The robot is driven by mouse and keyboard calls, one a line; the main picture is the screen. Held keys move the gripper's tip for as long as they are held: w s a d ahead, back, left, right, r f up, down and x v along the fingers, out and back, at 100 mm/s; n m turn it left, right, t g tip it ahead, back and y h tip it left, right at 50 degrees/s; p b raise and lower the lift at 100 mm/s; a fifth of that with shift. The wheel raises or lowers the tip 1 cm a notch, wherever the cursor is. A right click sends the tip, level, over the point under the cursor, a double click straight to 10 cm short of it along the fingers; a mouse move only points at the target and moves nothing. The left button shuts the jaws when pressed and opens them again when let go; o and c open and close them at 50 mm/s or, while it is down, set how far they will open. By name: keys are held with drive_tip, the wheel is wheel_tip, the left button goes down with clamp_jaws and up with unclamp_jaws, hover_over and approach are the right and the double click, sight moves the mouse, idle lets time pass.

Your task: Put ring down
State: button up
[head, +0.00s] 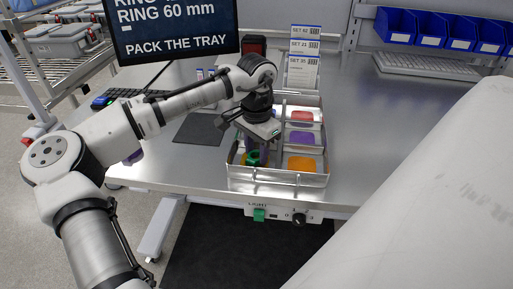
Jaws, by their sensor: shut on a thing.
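A metal tray (284,180) with compartments stands on the bench. My gripper (254,151) points down into its left compartment and is shut on a green ring (253,159). The ring is low in the compartment; whether it touches the tray floor I cannot tell. A purple part shows right beside the fingers and is partly hidden by them. The right side of the tray holds a red piece (301,117), a purple piece (301,138) and an orange piece (301,163) in separate compartments.
Label cards (303,70) stand behind the tray. A dark mat (200,129) lies to its left, and a monitor (175,28) stands at the back. The bench right of the tray is clear.

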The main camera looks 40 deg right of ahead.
drive_tip(key=o, duration=1)
drive_tip(key=shift+f, duration=0.1)
drive_tip(key=shift+c, duration=0.2)
wheel_tip(320, 180, up, 12)
drive_tip(key=b, duration=0.1)
